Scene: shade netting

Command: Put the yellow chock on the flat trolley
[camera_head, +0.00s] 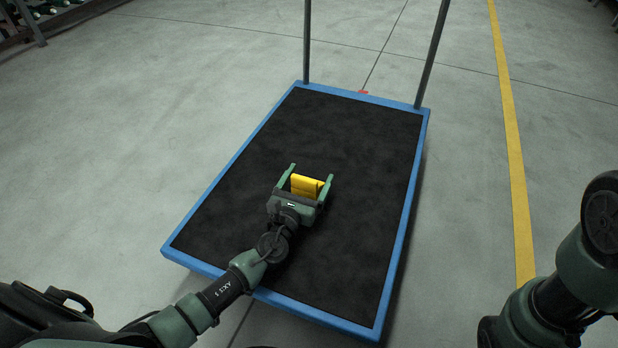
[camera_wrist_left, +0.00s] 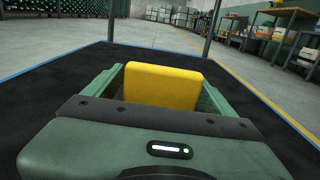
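The yellow chock (camera_head: 305,186) is between the two green fingers of my left gripper (camera_head: 311,176), over the middle of the flat trolley's black deck (camera_head: 352,130). In the left wrist view the chock (camera_wrist_left: 163,86) fills the space between the fingers, which are against its two sides. My left gripper is shut on it. The gripper body hides the chock's lower part, so I cannot tell whether it touches the deck. The trolley has a blue rim and two grey uprights at its far end. Part of my right arm shows at the right edge, with its gripper out of view.
Clear concrete floor (camera_head: 190,75) surrounds the trolley. A yellow floor line (camera_head: 510,130) runs along its right. In the left wrist view, workbenches (camera_wrist_left: 285,22) and shelving stand in the background.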

